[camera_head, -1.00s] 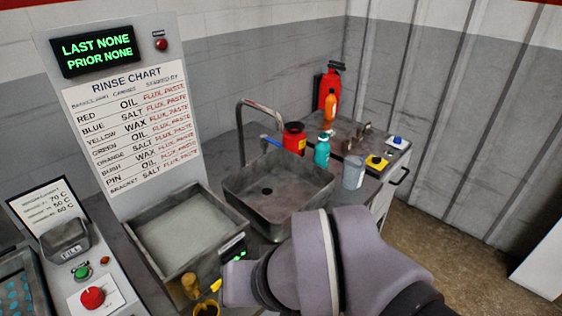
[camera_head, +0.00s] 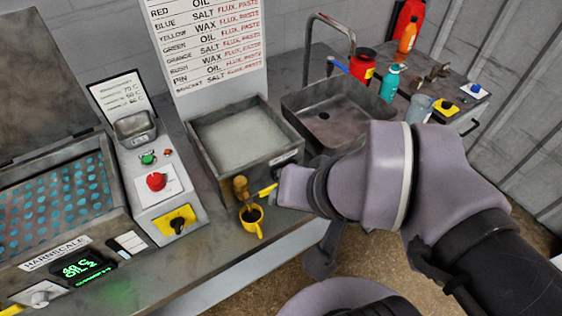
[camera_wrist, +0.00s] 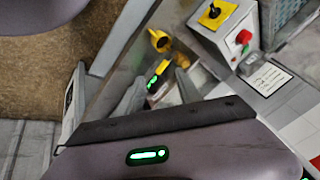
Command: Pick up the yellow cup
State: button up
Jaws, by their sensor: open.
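The yellow cup (camera_head: 252,224) stands upright on the grey bench top, near its front edge, just below the brass tap of the basin. Its inside looks dark. It also shows in the wrist view (camera_wrist: 160,42), beyond the fingertips and near the top. My gripper (camera_wrist: 158,88) is open, its two grey fingers spread with nothing held. The cup is apart from the fingers. In the head view my arm comes in from the right and its end is right of the cup; the fingers cannot be made out clearly there.
The brass tap (camera_head: 241,188) with its yellow lever (camera_head: 268,190) sticks out from the basin (camera_head: 245,140) close above the cup. A control box (camera_head: 155,190) with a red button and yellow switch stands left of it. A sink (camera_head: 335,115) and several bottles are behind my arm.

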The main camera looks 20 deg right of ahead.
aim_at(252, 222)
jog(key=k+j+z, duration=0.4)
jog(key=k+z, duration=0.2)
jog(key=k, duration=0.2)
